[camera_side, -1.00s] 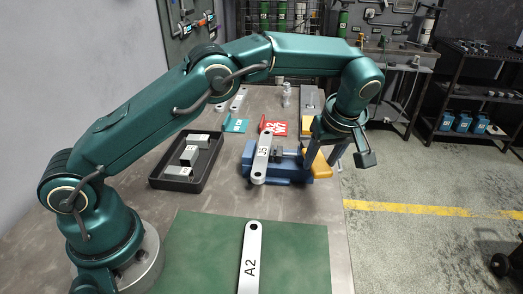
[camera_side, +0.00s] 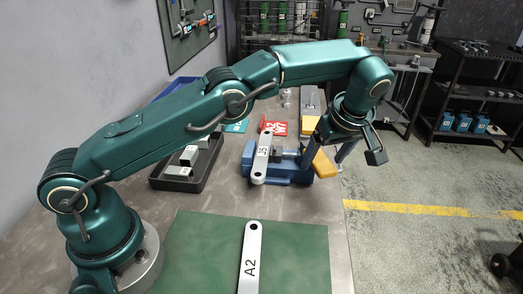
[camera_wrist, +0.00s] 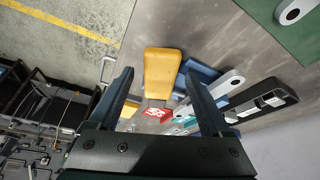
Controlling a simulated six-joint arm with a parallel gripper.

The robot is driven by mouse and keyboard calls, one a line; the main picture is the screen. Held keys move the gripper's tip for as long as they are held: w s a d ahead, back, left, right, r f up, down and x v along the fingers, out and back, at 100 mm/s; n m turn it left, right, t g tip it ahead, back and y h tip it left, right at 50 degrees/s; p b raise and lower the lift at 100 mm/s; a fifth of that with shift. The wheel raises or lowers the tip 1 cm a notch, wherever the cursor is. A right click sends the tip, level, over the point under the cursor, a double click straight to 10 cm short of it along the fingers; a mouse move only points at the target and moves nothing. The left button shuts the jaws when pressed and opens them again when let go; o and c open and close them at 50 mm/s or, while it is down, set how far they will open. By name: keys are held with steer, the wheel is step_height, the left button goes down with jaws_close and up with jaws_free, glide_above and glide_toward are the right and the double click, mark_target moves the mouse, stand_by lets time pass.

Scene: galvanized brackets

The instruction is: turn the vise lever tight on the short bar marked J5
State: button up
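The blue vise (camera_side: 290,177) stands on the table near its right edge. The J5 bar (camera_side: 261,165) lies across its jaws, its near end sticking out toward the side camera. The yellow lever (camera_side: 321,165) is at the vise's right side. It also shows in the wrist view (camera_wrist: 160,72). My gripper (camera_side: 327,155) is over the lever with its fingers pointing down. In the wrist view its two fingers are wide apart, one on each side of the lever, with gaps visible. Whether the fingertips reach down to the lever's height is unclear.
A green mat (camera_side: 200,255) with the A2 bar (camera_side: 250,262) lies at the front. A black tray (camera_side: 205,178) with metal blocks is left of the vise. A red tag (camera_side: 279,128) and a teal tag (camera_side: 236,127) lie behind. Open floor is right of the table.

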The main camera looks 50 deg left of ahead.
steer(key=shift+s+a+m, duration=0.1)
steer(key=shift+s+m, duration=0.15)
steer(key=shift+m, duration=0.25)
steer(key=s+a+r+m+t+h, duration=0.1)
steer(key=s+a+r+m+t, duration=0.1)
steer(key=s+r, duration=0.4)
steer(key=s+a+r+m+t+h, duration=0.1)
steer(key=s+a+r, duration=0.2)
steer(key=s+r, duration=0.35)
steer(key=s+f+m+h, duration=0.2)
steer(key=s+f+m, duration=0.2)
steer(key=s+m, duration=0.4)
steer(key=shift+s+d+t, duration=0.4)
steer(key=shift+s, duration=1.55)
steer(key=shift+f, duration=0.1)
